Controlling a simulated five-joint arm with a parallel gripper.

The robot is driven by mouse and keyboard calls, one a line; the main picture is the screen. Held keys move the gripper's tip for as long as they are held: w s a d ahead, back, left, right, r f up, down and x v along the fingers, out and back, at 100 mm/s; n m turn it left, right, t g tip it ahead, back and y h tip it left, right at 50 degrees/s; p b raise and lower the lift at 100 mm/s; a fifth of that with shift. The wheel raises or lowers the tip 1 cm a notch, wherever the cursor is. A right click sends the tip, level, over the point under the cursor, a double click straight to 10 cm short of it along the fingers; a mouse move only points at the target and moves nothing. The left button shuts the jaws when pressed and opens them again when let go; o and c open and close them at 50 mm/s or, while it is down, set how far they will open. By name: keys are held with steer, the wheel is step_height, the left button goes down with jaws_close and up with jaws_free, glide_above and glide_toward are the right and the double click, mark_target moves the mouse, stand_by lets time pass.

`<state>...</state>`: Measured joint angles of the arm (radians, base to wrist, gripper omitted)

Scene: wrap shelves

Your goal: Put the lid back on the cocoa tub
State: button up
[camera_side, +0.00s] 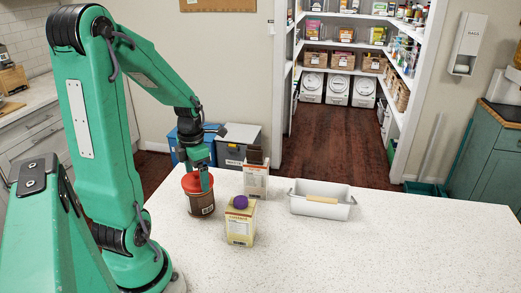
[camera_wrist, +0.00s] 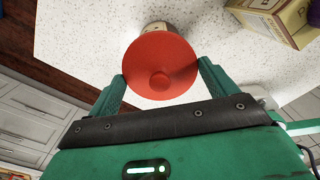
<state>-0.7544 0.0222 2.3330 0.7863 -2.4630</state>
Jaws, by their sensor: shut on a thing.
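The cocoa tub (camera_side: 201,205) is brown with a pale label and stands upright on the counter, left of the cartons. The red lid (camera_side: 192,181) is at the top of the tub; I cannot tell whether it is fully seated. My gripper (camera_side: 205,181) reaches down over the tub from above. In the wrist view the round red lid (camera_wrist: 160,82), with its central knob, sits between the two green fingers of my gripper (camera_wrist: 161,71), which are shut on it. A little of the tub (camera_wrist: 157,27) shows past the lid's far edge; the rest is hidden.
A yellow carton (camera_side: 240,229) with a purple cap stands close to the right of the tub. A white and brown carton (camera_side: 256,182) stands behind it. A white bin (camera_side: 306,207) with a wooden handle is further right. The counter's front right (camera_side: 400,250) is clear.

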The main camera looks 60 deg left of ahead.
stand_by(0.8)
steer(key=o, duration=0.8)
steer(key=shift+r, duration=3.45)
steer(key=shift+c, duration=0.3)
jaws_close()
